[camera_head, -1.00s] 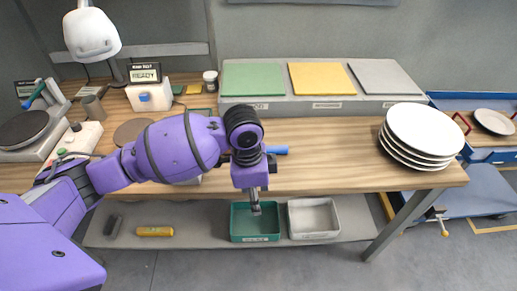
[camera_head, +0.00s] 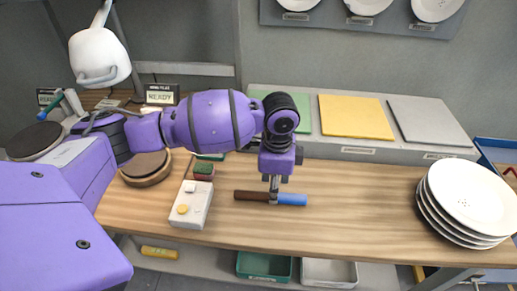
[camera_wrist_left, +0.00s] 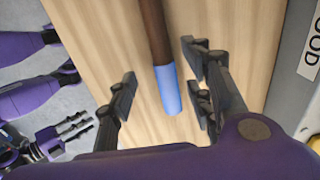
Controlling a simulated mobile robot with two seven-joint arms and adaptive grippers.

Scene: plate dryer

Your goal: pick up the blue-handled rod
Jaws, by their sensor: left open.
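The rod with a brown shaft (camera_head: 250,195) and a blue handle (camera_head: 292,199) lies flat across the wooden tabletop. My left gripper (camera_head: 274,197) points down over the rod's middle in the head view. In the left wrist view my left gripper (camera_wrist_left: 160,80) is open, its dark fingers on either side of the blue handle (camera_wrist_left: 168,88), with gaps visible on both sides. Whether the fingertips are down at the rod's height is hard to tell. A purple arm end with dark fingers, probably my right gripper (camera_wrist_left: 72,128), shows at the lower left, small and unclear.
A white box with a yellow button (camera_head: 190,204) stands left of the rod. A round wooden piece (camera_head: 146,168) lies farther left. A stack of white plates (camera_head: 470,200) stands at the right. Coloured panels (camera_head: 355,116) line the back. The tabletop right of the rod is clear.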

